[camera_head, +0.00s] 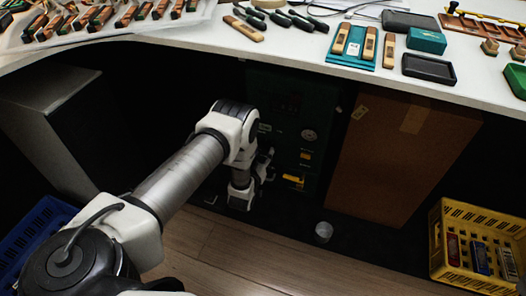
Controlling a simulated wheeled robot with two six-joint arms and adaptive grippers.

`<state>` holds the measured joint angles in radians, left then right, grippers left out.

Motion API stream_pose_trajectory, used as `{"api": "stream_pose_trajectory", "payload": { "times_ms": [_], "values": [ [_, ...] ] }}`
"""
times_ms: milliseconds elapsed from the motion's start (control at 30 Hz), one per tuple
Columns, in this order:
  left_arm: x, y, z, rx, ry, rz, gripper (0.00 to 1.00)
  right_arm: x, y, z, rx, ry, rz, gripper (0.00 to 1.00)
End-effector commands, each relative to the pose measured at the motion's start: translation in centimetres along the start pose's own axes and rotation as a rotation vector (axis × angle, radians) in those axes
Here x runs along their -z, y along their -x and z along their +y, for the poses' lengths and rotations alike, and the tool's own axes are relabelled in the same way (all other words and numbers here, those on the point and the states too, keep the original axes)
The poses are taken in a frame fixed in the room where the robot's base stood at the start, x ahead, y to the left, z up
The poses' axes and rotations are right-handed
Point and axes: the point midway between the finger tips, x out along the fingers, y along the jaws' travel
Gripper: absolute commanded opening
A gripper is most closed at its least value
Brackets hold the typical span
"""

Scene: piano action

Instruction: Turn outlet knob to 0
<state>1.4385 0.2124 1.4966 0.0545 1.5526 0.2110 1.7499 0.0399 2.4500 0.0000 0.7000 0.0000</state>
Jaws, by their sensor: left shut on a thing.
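A dark green machine (285,100) with small fittings stands in shadow under the table. My left gripper (266,166) is at the lower left of this front, shut on the outlet knob. The knob itself is hidden by the gripper and the shadow, so its setting cannot be read. My left arm reaches in from the lower left. My right gripper is not in view.
The white table (300,52) overhangs the machine and carries tools and wooden piano parts. A brown panel (400,150) stands right of the machine. A small cup (323,232) is on the floor. A yellow crate (437,238) is at right, a blue crate (38,232) at left.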

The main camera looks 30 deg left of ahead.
Motion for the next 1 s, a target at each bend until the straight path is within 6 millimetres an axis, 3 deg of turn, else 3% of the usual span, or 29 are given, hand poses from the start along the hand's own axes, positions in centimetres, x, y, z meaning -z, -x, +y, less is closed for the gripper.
{"api": "stream_pose_trajectory", "payload": {
  "times_ms": [1000],
  "values": [
    [0.08, -0.03, -0.03, -0.062, 0.944, -0.041, 0.09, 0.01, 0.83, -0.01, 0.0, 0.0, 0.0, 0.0]
  ]
}}
